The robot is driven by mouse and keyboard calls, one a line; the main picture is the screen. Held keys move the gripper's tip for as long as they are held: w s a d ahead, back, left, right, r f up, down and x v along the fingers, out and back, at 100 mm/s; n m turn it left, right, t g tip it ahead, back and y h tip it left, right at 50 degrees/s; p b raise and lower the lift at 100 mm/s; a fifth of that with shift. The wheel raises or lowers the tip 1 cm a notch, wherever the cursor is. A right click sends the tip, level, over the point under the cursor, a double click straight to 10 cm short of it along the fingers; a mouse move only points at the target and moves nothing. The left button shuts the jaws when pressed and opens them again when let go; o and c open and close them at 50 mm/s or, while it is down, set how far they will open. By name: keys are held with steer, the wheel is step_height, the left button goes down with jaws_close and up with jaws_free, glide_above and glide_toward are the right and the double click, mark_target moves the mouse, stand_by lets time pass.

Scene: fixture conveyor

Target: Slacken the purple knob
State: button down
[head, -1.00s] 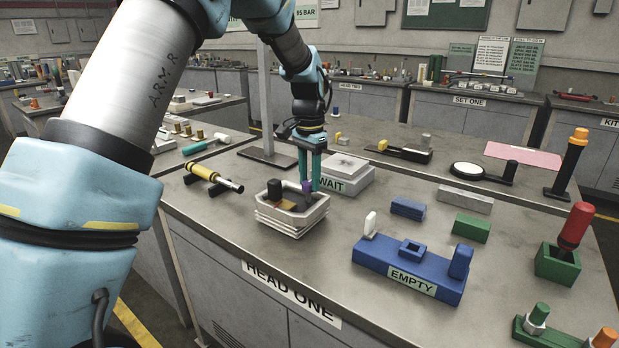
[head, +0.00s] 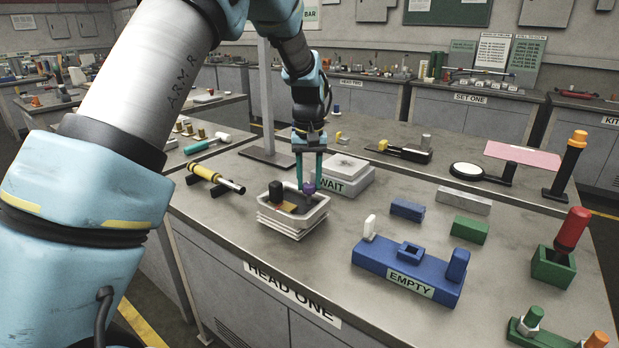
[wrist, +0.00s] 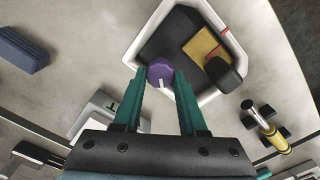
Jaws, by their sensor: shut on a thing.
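My gripper (head: 309,184) points down over the tray. In the wrist view my gripper (wrist: 160,76) has its two teal fingers on either side of the knob, shut on it. A dark block (head: 275,192) and a tan plate (head: 287,206) are also in the tray. The knob's base is hidden.
A box labelled WAIT (head: 346,178) stands just behind the tray. A blue fixture labelled EMPTY (head: 400,270) is to the right. A yellow and black tool (head: 215,178) lies to the left. Bare bench lies between the tray and the blue fixture.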

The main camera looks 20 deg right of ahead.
mark_target(308, 184)
steer(key=shift+n+p, duration=0.35)
steer(key=shift+n, duration=1.25)
steer(key=shift+c, duration=2.3)
jaws_free()
step_height(308, 184, up, 11)
steer(key=b, duration=0.2)
steer(key=shift+f, duration=0.1)
